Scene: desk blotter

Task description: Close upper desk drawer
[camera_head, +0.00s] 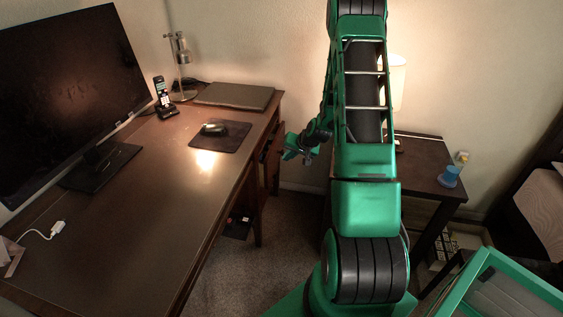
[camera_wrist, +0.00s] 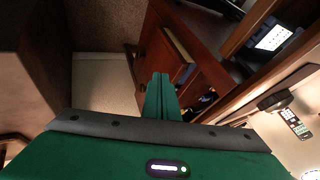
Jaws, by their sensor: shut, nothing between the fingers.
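The brown wooden desk (camera_head: 110,215) fills the left of the head view. At its far right end, a drawer (camera_head: 278,146) juts out from under the desktop. In the wrist view, the drawer's reddish-brown front (camera_wrist: 160,58) and a pale strip along its edge show just beyond my fingers, so it looks partly open. My gripper (camera_head: 300,150) is beside this drawer, to its right in the head view. In the wrist view, my green fingers (camera_wrist: 161,80) are together and empty, close to the drawer front. I cannot tell whether they touch it.
A monitor (camera_head: 65,95), phone (camera_head: 163,97), lamp (camera_head: 180,65), laptop (camera_head: 235,95) and mouse (camera_head: 213,129) on a pad stand on the desk. A dark side table (camera_head: 425,165) is behind my arm at right. Carpet (camera_head: 265,245) lies open between.

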